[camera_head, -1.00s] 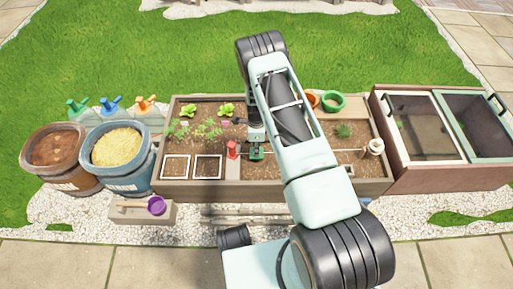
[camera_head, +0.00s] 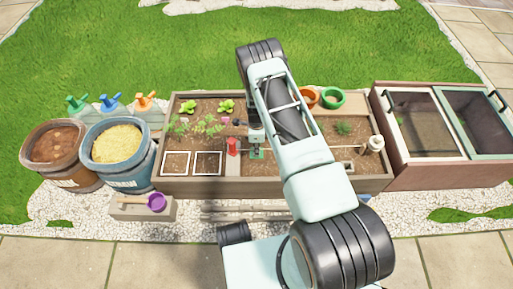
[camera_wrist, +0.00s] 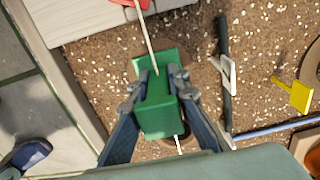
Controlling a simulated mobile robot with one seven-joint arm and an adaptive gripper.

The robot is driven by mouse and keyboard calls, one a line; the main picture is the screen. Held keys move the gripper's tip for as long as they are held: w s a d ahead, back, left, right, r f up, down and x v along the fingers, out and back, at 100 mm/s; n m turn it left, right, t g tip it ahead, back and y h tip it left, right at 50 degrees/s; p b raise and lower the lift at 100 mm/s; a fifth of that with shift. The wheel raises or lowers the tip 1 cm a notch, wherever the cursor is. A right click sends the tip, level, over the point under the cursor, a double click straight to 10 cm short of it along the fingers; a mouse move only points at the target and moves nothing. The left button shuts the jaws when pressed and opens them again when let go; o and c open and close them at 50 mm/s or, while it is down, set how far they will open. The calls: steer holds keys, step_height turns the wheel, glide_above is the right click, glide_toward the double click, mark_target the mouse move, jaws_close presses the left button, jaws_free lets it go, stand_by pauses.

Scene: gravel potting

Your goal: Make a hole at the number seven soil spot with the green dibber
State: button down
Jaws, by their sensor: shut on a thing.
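The green dibber (camera_wrist: 160,110) shows as a green block in the wrist view, upper middle. My gripper (camera_wrist: 157,84) is shut on it, one finger on each side. In the head view the green of the dibber (camera_head: 257,154) shows beside the red post, over the planter bed (camera_head: 340,187). Its tip is hidden under the block, so I cannot tell whether it is in the soil. A dark round patch (camera_wrist: 184,133) shows at the block's lower edge on the brown soil (camera_wrist: 100,60). I cannot read any number seven mark.
A thin white line (camera_wrist: 147,40) runs past the dibber. A red post (camera_head: 232,147) stands left. A dark bar (camera_wrist: 224,60) and a yellow marker (camera_wrist: 294,94) lie right of it. Plants (camera_head: 188,107) grow at the bed's back left. A cold frame (camera_head: 425,130) stands right.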

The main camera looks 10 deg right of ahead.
steer(key=shift+f, duration=0.2)
steer(key=shift+r+p, duration=2.85)
steer(key=shift+r, duration=2.3)
steer(key=shift+r+p, duration=1.4)
steer(key=shift+r, duration=1.1)
steer(key=shift+r, duration=0.1)
